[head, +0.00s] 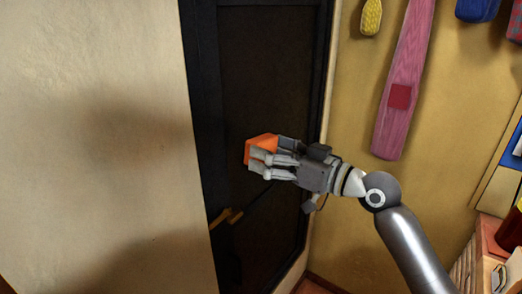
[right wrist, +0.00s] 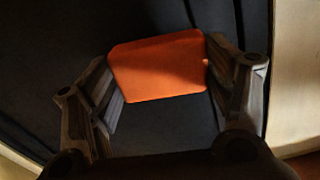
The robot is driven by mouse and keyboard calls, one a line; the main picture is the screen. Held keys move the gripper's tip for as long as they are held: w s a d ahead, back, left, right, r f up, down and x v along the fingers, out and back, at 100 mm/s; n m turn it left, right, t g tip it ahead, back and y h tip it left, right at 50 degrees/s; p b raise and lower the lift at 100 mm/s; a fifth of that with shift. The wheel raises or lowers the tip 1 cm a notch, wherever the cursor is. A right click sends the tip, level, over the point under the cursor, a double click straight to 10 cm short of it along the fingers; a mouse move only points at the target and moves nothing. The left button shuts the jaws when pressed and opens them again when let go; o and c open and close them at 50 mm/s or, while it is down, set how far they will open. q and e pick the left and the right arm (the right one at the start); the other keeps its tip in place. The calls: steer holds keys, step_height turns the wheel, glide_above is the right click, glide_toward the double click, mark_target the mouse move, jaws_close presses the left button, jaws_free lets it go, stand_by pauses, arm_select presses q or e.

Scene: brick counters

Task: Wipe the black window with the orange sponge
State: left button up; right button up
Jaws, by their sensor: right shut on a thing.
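The black window (head: 265,60) is a tall dark panel in a black frame, in the middle of the head view. My right gripper (head: 262,160) is in front of it, shut on the orange sponge (head: 262,142). In the right wrist view the sponge (right wrist: 158,68) sits between the two fingers, with the dark window surface (right wrist: 150,20) behind it. The sponge is close to the window; I cannot tell whether it touches. My left gripper is not in view.
A pale wall (head: 90,120) is on the left. On the yellow wall at right hang a pink paddle-shaped board (head: 408,75) and a yellow brush-like item (head: 371,17). Boxes and shelves (head: 487,245) stand at lower right. A yellow handle-like piece (head: 222,217) shows at the window's left edge.

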steer(key=shift+s+d, duration=0.3)
steer(key=shift+d, duration=0.15)
steer(key=v, duration=0.3)
steer(key=shift+b, duration=0.3)
stand_by(0.4)
